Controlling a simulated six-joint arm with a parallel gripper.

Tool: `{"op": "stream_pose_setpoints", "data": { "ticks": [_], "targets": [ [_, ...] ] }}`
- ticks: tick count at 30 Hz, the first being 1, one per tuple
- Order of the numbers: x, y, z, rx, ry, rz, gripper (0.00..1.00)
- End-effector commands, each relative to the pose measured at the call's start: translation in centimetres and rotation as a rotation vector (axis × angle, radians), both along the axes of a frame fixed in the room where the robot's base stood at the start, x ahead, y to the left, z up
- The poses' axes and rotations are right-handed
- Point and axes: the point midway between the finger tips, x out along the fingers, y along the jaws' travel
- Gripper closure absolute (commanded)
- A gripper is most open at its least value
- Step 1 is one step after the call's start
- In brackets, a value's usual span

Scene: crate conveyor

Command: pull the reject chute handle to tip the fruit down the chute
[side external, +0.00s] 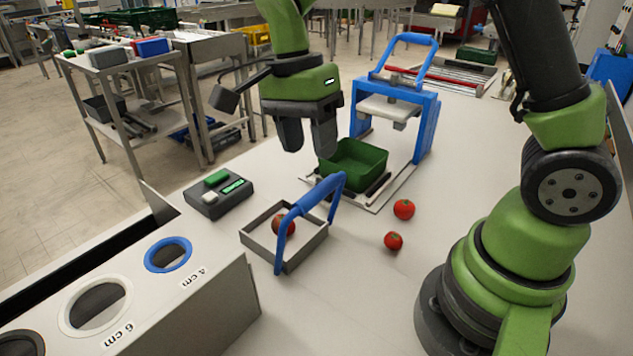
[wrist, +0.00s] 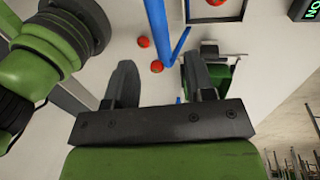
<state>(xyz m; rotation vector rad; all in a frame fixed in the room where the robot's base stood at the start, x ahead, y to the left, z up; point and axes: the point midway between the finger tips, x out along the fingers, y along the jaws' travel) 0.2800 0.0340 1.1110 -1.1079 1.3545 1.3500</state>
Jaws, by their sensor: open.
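The blue handle (side external: 312,195) arches over a shallow grey tray (side external: 262,258) that appears to be the reject chute. A reddish-brown fruit (side external: 283,225) lies in the tray. My gripper (side external: 309,150) is open and empty, fingers pointing down, above and behind the handle in the side view. It is apart from the handle. In the wrist view, a blue bar (wrist: 158,32) that looks like the handle runs down from the top edge toward the gap between the fingers (wrist: 160,82). A corner of the tray (wrist: 243,12) and fruit show at the top.
A green crate (side external: 353,150) sits behind the handle, before a blue-framed press (side external: 425,115). Two tomatoes (side external: 404,209) (side external: 393,241) lie right of the tray. A dark button box (side external: 217,195) stands left. A sizing box with round holes (side external: 215,305) fills the front left.

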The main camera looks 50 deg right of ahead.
Motion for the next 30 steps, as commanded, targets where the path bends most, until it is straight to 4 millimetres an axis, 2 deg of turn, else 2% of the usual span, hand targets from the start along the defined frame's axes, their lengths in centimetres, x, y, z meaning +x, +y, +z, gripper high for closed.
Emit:
{"op": "stream_pose_setpoints", "data": {
  "ticks": [3, 10, 15, 23, 26, 30],
  "targets": [
    [-0.6, 0.0, -2.3, -0.001, 0.007, 0.002, 0.50],
    [-1.2, 0.0, -5.8, -0.001, 0.004, 0.002, 0.50],
    [-1.4, 0.0, -6.9, 0.000, 0.001, 0.002, 0.50],
    [-1.4, 0.0, -7.0, 0.000, -0.001, 0.002, 0.50],
    [-1.4, 0.0, -7.0, 0.000, -0.001, 0.002, 0.69],
    [-1.4, 0.0, -7.0, 0.000, -0.001, 0.002, 1.00]
  ]
}}
